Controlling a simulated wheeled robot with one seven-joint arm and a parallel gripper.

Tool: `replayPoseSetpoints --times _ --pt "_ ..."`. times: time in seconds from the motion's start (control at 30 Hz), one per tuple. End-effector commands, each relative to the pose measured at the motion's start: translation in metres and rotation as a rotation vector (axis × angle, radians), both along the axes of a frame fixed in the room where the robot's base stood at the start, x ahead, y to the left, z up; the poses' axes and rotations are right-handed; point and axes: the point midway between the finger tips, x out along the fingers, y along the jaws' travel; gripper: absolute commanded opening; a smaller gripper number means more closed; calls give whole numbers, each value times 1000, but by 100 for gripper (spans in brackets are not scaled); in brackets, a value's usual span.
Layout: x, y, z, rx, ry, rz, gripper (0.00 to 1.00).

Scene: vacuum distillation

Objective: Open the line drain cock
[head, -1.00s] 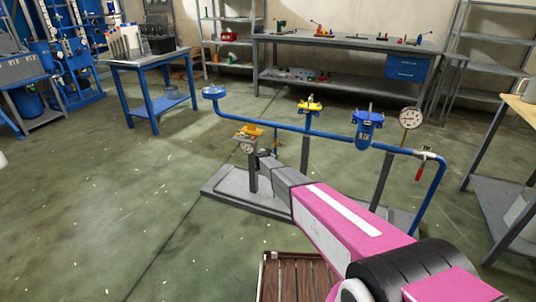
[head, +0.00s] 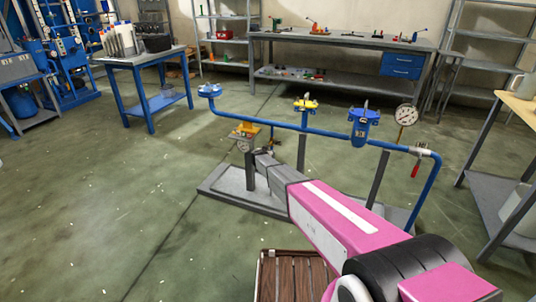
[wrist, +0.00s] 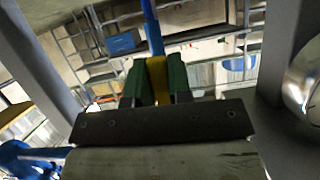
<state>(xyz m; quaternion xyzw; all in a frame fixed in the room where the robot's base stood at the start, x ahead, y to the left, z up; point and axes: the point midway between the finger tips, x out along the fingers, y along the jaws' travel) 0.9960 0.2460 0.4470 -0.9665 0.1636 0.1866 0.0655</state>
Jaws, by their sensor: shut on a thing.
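The blue pipe line (head: 330,132) stands on a grey base, with a yellow valve (head: 306,103) on top and a red-handled cock (head: 416,168) hanging at its right end. A yellow fitting (head: 246,129) sits low at the left, beside a small gauge. My gripper (wrist: 158,84) is low by that fitting; in the head view my arm mostly hides it. In the wrist view its green pads are shut on a narrow yellow part (wrist: 158,70), with a blue bar just beyond it. I cannot tell for sure which fitting this part belongs to.
A blue filter body (head: 361,126) and a large gauge (head: 406,115) stand on the line to the right. The grey base plate (head: 222,180) lies under my arm. A blue-legged table (head: 158,102) stands behind at left. The floor at front left is clear.

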Motion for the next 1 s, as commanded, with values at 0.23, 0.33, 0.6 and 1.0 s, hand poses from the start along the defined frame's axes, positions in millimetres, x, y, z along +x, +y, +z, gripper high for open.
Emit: replayPoseSetpoints --times 0.23,0.33,0.6,1.0 --pt "0 0 0 1 0 0 45" --pt "0 0 0 1 0 0 45" --pt "-13 4 6 1 0 1 45" --pt "-75 23 32 1 0 2 45"
